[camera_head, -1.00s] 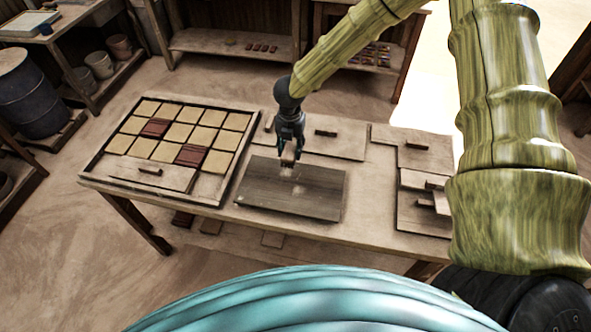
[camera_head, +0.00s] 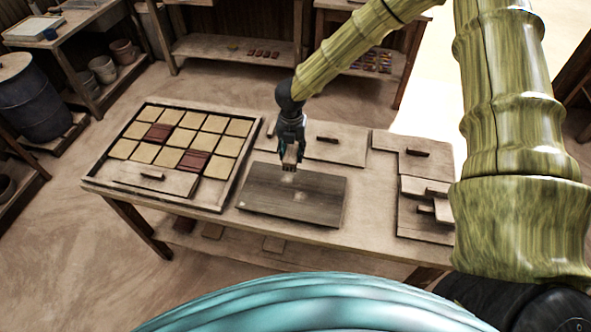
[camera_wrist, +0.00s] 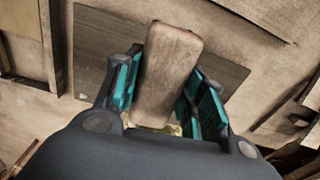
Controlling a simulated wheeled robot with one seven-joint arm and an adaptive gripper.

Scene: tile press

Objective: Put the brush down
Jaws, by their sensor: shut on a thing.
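My gripper (camera_head: 290,160) is above the dark board on the table, pointing down. It is shut on the brush (camera_wrist: 168,72), whose pale wooden block sits between the teal finger pads in the wrist view. In the head view the brush (camera_head: 290,158) is small and partly hidden by the fingers. I cannot tell whether it touches the dark board (camera_head: 300,200) below. A few pale specks lie on that board near the brush.
A framed tray (camera_head: 235,180) of yellow and dark red tiles stands at the left of the wooden table (camera_head: 340,238). Flat panels with handles lie behind (camera_head: 340,152) and at the right (camera_head: 405,225). The dark board's front part is clear.

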